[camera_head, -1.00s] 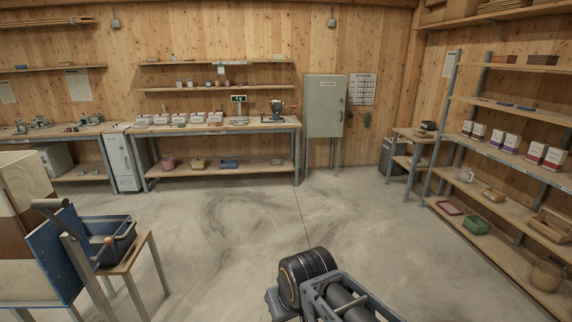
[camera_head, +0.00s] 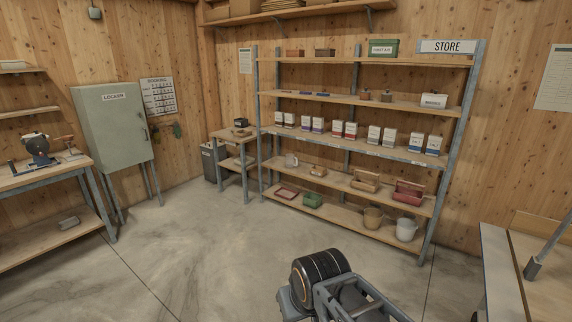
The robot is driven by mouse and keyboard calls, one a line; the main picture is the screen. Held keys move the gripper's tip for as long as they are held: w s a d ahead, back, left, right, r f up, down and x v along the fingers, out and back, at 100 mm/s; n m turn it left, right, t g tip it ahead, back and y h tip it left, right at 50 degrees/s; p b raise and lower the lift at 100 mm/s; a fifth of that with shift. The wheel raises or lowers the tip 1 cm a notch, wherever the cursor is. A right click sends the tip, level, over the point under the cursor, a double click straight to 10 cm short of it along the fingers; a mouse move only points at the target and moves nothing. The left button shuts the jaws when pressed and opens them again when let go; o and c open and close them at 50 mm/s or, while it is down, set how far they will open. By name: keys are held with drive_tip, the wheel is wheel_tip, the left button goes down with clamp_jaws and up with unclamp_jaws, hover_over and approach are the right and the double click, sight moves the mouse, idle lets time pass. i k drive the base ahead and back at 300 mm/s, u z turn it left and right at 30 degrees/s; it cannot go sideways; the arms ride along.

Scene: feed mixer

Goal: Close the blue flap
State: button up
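The blue flap is not in the current view. Part of my own arm (camera_head: 335,290) shows at the bottom middle, with a dark rounded joint and a grey frame. My gripper's fingers do not show, so its state cannot be seen.
A shelf rack (camera_head: 365,95) marked STORE stands along the back wall with boxes and jugs. A grey locker (camera_head: 113,130) and a workbench (camera_head: 45,178) are at left. A wooden-topped table (camera_head: 545,275) is at the lower right. The concrete floor (camera_head: 190,255) between them is clear.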

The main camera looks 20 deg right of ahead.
sight(503, 301)
drive_tip(key=z, duration=1.1)
drive_tip(key=i, duration=1.05)
drive_tip(key=z, duration=0.95)
drive_tip(key=i, duration=0.9)
drive_tip(key=z, duration=0.15)
